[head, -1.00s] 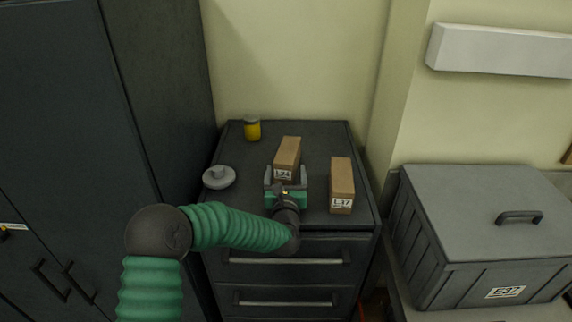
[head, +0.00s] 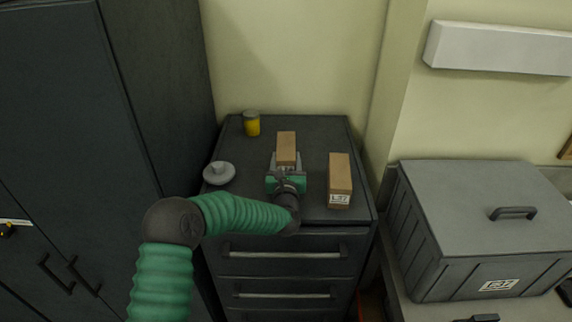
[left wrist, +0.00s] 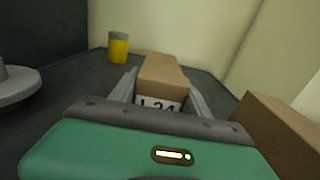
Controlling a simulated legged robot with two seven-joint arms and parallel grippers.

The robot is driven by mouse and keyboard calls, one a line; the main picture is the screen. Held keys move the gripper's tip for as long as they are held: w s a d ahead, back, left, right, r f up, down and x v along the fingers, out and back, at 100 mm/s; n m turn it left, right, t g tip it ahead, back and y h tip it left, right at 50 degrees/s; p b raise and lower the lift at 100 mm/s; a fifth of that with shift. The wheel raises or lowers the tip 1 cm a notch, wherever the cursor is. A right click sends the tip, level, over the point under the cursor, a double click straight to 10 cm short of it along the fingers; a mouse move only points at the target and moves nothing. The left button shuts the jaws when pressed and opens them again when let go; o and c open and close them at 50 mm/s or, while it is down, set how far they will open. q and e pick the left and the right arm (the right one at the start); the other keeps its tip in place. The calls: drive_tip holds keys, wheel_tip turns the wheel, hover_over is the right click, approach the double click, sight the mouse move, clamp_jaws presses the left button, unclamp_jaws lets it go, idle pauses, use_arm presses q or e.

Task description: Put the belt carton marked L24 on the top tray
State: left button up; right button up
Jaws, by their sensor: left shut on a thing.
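The belt carton marked L24 (head: 286,146) is a brown box on the dark cabinet top in the head view. In the left wrist view, the L24 carton (left wrist: 162,82) sits between the two fingers, with its white label partly hidden by the gripper body. My left gripper (head: 286,163) is shut on this carton. I cannot tell whether the carton is lifted off the cabinet. No top tray can be made out. My right gripper is not in view.
A second brown carton marked L37 (head: 340,178) stands close to the right. A yellow jar (head: 252,124) and a grey round lidded thing (head: 219,173) are at left. A grey lidded box (head: 480,225) stands right of the drawer cabinet (head: 300,250).

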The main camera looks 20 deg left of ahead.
use_arm(q)
drive_tip(key=shift+f, duration=0.1)
clamp_jaws()
drive_tip(key=shift+d, duration=0.15)
